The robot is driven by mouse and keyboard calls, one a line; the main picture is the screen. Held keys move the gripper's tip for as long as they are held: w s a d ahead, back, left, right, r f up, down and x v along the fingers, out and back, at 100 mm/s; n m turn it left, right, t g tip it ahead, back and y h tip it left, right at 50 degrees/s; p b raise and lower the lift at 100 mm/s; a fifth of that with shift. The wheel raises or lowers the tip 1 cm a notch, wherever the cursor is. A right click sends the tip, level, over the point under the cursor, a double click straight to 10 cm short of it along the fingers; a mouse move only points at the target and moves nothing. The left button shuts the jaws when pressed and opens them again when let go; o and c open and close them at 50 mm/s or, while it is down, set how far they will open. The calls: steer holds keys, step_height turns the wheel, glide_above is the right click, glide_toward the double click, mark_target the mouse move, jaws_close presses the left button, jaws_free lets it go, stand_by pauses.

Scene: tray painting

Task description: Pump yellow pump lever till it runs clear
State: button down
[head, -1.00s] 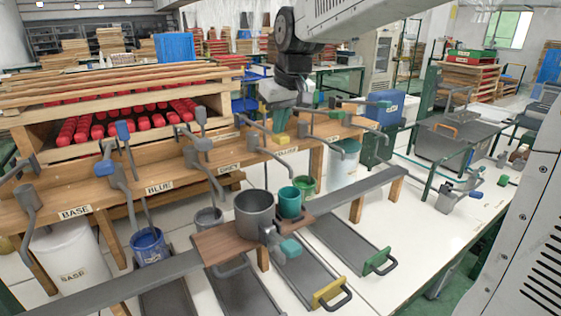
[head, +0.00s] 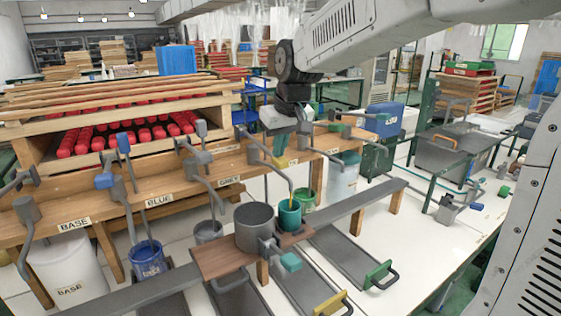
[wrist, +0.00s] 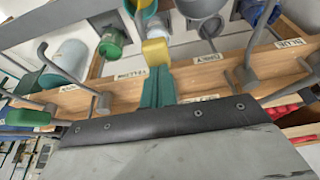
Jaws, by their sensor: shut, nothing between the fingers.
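The yellow pump lever's block (head: 281,162) is at the bench front by the YELLOW label. It also shows in the wrist view (wrist: 155,52). My gripper (head: 280,142) is shut and empty, above the lever. In the wrist view its green fingers (wrist: 157,82) meet the yellow block's edge; firm contact cannot be told. A thin yellow stream (head: 291,186) falls from the grey spout into the teal cup (head: 290,217), so the flow is yellow, not clear. The cup's inside is mostly hidden.
A grey pot (head: 254,232) stands beside the cup on a brown board (head: 212,262) over the grey rail (head: 345,207). A green container (head: 304,201) is behind the cup. Other pump levers with blue (head: 105,181) and grey ends line the bench on the left.

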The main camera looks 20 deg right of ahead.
step_height(320, 180, up, 8)
steer(key=shift+r, duration=0.25)
stand_by(0.9)
steer(key=s+d+f+g, duration=0.1)
steer(key=s+f, duration=0.3)
steer(key=s, duration=0.6)
steer(key=s+d+f+m+g, duration=0.1)
steer(key=s+f, duration=0.4)
steer(key=s, duration=0.6)
steer(key=s+d+f+m, duration=0.1)
steer(key=s+f, duration=0.4)
steer(key=s, duration=0.6)
steer(key=shift+d+g+h, duration=0.15)
steer(key=shift+g+h, duration=0.25)
